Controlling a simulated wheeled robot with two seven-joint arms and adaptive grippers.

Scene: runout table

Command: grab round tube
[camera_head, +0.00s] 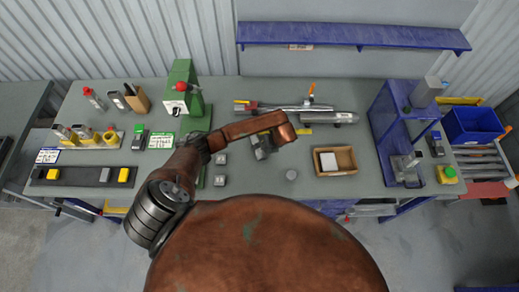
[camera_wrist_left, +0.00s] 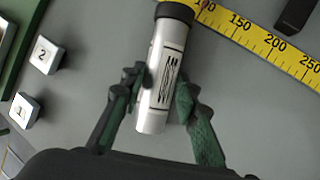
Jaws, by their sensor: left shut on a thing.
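A round silver tube (camera_wrist_left: 165,65) with a black end cap and a dark printed label shows in the left wrist view. My left gripper (camera_wrist_left: 160,88) has its two dark green fingers on either side of the tube and is shut on it. The tube's lower plain end points back toward the palm. In the head view my left gripper (camera_head: 262,146) is over the middle of the bench, beneath my brown arm. There the arm and gripper largely hide the tube. My right gripper is not in view.
A yellow measuring tape (camera_wrist_left: 265,38) lies beside the tube's capped end. Two numbered blocks (camera_wrist_left: 46,55) sit to the left. A cardboard box (camera_head: 335,160) and a blue stand (camera_head: 398,125) are to the right, with long metal tools (camera_head: 330,117) behind.

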